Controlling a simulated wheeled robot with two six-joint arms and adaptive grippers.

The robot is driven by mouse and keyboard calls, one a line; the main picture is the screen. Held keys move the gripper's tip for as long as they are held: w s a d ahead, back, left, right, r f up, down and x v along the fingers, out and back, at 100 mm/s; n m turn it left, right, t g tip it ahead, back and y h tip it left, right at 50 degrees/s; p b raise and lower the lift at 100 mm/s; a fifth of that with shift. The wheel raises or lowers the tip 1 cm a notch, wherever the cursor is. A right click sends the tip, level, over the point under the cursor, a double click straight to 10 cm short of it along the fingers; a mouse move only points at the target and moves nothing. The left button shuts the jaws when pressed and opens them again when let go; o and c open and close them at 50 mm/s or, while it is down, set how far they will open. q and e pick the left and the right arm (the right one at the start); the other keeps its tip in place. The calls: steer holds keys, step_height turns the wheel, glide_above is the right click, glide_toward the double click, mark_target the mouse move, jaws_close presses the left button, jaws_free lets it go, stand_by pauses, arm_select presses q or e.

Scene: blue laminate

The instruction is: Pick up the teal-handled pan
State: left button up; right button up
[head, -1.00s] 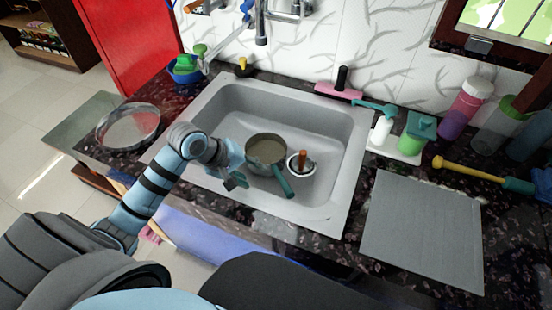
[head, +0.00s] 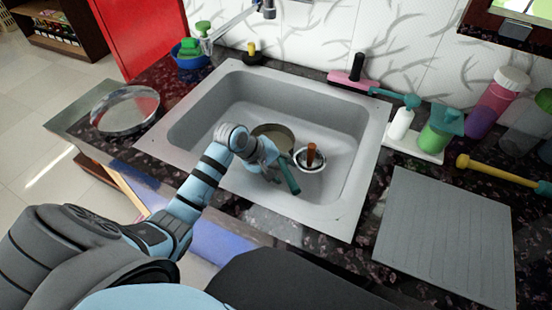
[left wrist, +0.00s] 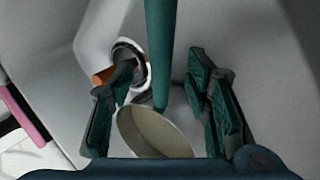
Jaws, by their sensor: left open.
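The teal-handled pan (head: 272,134) sits in the grey sink basin, partly hidden behind my left gripper in the head view. Its teal handle (head: 289,177) points toward the front edge of the sink. In the left wrist view the handle (left wrist: 159,50) runs between the two open fingers, with clear space on both sides, and the pan bowl (left wrist: 155,132) shows at the bottom centre. My left gripper (left wrist: 165,95) is open around the handle and holds nothing. In the head view the left gripper (head: 275,176) is over the basin beside the handle. My right gripper is not in view.
A drain with an orange-brown stopper (head: 311,155) lies right of the pan. The sink rim (head: 345,215) surrounds the basin. A grey board (head: 445,235) lies on the right counter; a round glass dish (head: 125,110) stands left. Bottles (head: 438,130) stand behind the board.

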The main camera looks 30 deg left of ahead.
mark_target(284, 170)
arm_select(q)
steer(key=x, duration=0.3)
steer(key=shift+f+b, duration=0.15)
steer(key=shift+b, duration=0.25)
jaws_close()
